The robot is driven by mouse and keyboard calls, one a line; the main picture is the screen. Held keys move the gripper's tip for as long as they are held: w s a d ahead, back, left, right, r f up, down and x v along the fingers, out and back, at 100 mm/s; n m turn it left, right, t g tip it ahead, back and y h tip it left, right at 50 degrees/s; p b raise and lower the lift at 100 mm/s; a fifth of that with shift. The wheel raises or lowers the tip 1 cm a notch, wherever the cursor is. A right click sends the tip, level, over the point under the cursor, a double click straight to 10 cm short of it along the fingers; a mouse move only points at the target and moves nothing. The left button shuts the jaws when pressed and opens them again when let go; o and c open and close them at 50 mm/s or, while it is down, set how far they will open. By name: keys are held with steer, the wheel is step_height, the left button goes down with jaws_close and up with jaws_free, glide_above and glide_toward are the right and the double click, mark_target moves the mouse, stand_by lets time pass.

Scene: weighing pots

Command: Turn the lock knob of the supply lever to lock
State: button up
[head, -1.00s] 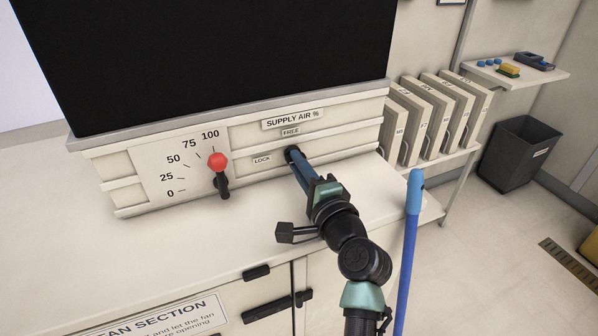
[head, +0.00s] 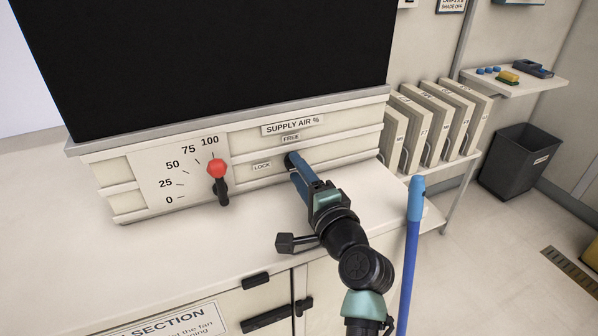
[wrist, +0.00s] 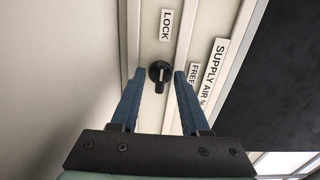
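The lock knob (wrist: 160,73) is small, round and black with a pale mark and a short bar that stretches downward in the wrist view. The LOCK label (wrist: 166,25) is above it there, and the FREE label (wrist: 193,74) is to its right. My gripper (wrist: 160,74) is open, with one blue finger on each side of the knob and visible gaps. In the head view my gripper (head: 291,160) reaches the panel and mostly hides the knob. The supply lever (head: 216,168) has a red ball and stands just below the 100 mark.
A black screen (head: 210,60) rises above the panel. The pale counter (head: 160,250) is clear in front of the panel. A blue pole (head: 411,250) stands right of my arm. Several binders (head: 440,125) and a dark bin (head: 520,160) are farther right.

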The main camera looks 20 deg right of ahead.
steer(key=shift+s, duration=0.1)
steer(key=s, duration=1.2)
steer(key=shift+s+d, duration=0.25)
steer(key=shift+s, duration=0.15)
steer(key=w+a+r+n+t+p, duration=0.1)
steer(key=a+r+n+t+p, duration=0.3)
steer(key=r, duration=1.1)
steer(key=w+a+r+n+p, duration=0.25)
steer(key=a+r+n, duration=0.45)
steer(key=r, duration=0.7)
steer(key=s+a+r+n+t+p, duration=0.1)
steer(key=s+a+r+n, duration=0.1)
steer(key=r, duration=0.5)
steer(key=s+a+r+n+t+p, duration=0.2)
steer(key=s+a+r, duration=0.1)
steer(key=s+r, duration=0.2)
steer(key=s+a+r+n+t+p, duration=0.2)
steer(key=s+a+r, duration=0.1)
steer(key=r, duration=0.6)
steer(key=shift+s+r+h, duration=0.3)
steer(key=shift+s+r, duration=0.05)
steer(key=shift+s, duration=0.3)
